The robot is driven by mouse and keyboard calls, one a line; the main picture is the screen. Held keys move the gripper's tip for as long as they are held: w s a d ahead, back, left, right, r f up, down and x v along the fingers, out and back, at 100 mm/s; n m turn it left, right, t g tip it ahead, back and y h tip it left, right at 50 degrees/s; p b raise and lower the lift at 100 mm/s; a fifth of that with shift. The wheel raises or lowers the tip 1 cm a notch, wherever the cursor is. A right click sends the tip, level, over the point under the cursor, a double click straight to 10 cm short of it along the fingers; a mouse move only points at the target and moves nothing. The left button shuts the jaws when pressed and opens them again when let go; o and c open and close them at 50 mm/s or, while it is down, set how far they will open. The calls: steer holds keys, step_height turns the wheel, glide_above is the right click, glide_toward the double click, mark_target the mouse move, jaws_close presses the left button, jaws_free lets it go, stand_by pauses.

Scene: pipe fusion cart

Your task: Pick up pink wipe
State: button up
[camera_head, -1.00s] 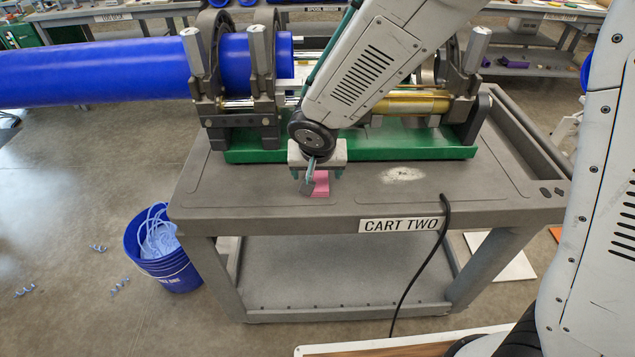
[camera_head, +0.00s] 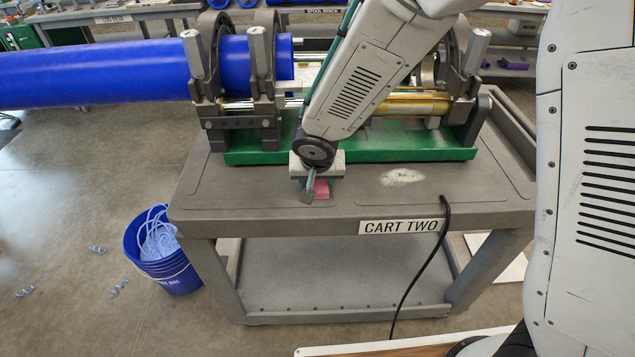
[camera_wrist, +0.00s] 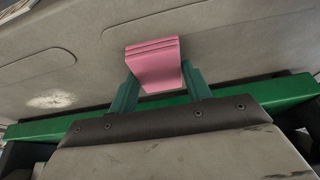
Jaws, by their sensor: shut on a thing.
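The pink wipe (camera_head: 321,188) is a small folded pink stack at the front of the grey cart top (camera_head: 262,196). In the wrist view the pink wipe (camera_wrist: 155,62) sits between the two green fingers of my gripper (camera_wrist: 160,88). My gripper (camera_head: 316,190) points down at the cart top and is shut on the wipe. The wipe is low at the cart surface; I cannot tell whether it touches it. Part of the wipe is hidden behind a finger in the head view.
A green tray (camera_head: 400,150) with the fusion machine's clamps (camera_head: 263,90) stands just behind my gripper. A blue pipe (camera_head: 100,72) runs off left. A blue bucket (camera_head: 165,262) stands on the floor. A black cable (camera_head: 420,270) hangs over the cart's front edge.

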mark_target(316, 187)
steer(key=shift+r, duration=0.1)
steer(key=shift+r, duration=0.5)
steer(key=v, duration=0.2)
steer(key=shift+s+a+r, duration=0.15)
steer(key=shift+s+r, duration=0.05)
steer(key=shift+r, duration=0.15)
steer(key=s+a+r, duration=0.1)
steer(key=s+a, duration=0.1)
steer(key=s, duration=1.2)
steer(key=shift+s+a, duration=0.25)
steer(key=shift+s, duration=0.05)
steer(key=shift+r, duration=0.1)
